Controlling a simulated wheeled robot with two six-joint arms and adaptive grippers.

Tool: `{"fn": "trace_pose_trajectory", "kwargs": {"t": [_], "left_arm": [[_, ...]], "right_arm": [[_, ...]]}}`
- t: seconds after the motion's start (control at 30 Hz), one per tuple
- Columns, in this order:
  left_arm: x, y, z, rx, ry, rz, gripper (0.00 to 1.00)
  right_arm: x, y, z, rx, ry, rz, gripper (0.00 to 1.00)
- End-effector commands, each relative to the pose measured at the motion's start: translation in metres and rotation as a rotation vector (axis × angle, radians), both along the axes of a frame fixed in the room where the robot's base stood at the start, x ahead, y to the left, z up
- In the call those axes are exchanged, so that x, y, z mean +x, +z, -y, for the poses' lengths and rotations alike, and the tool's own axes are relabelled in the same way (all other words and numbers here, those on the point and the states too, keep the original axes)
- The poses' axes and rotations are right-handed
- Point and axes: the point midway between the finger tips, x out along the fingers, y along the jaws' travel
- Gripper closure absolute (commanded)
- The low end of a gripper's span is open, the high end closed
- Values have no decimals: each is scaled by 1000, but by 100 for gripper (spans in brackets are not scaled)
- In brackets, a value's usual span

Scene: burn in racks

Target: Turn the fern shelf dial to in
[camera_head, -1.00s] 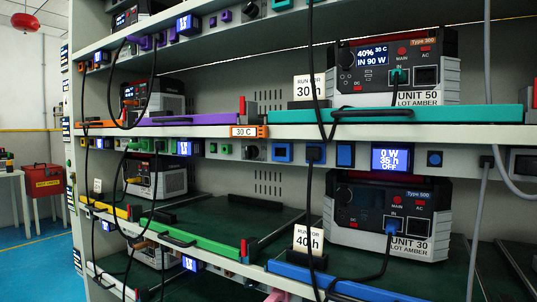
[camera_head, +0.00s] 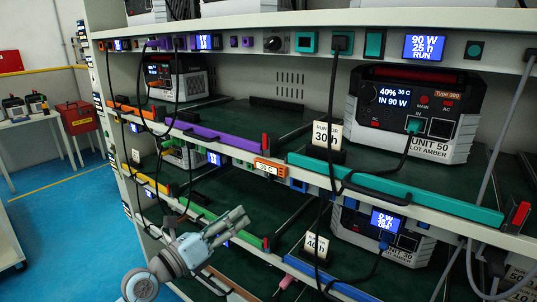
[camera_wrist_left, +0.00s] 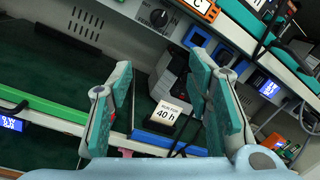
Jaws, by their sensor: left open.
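In the left wrist view a black round dial (camera_wrist_left: 158,18) sits on the pale shelf rail, above the level of the green-fronted tray (camera_wrist_left: 50,112) and left of blue square sockets. Its setting is too small to read. The green tray also shows in the head view (camera_head: 213,226), on the level below the purple one. My left gripper (camera_head: 238,226) is open and empty in front of the lower shelves; its two teal-padded fingers (camera_wrist_left: 165,105) stand wide apart, not touching the dial. Another black dial (camera_head: 277,44) is on the top rail. My right gripper is not in view.
Black cables (camera_head: 331,130) hang across the shelf fronts. An orange 30 C plate (camera_head: 270,170) and a 40 h card (camera_head: 316,245) stand near the rails. UNIT 50 (camera_head: 453,150) is on the shelf at right. Blue floor (camera_head: 60,215) is clear at left.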

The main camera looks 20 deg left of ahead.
Motion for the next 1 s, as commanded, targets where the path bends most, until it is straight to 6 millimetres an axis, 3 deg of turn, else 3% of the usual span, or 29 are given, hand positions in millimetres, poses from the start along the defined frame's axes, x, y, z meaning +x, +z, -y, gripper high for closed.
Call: {"fn": "trace_pose_trajectory", "kwargs": {"t": [0.03,0.13,0.33,0.7,1.0], "left_arm": [[3,36,-1,118,8,20,55],[7,49,-6,279,31,35,55],[32,44,3,315,41,36,55],[112,42,43,314,37,34,55],[138,42,55,316,38,34,55]], "right_arm": [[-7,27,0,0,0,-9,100],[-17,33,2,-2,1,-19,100],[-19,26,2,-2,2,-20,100],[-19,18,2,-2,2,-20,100],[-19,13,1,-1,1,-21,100]]}}
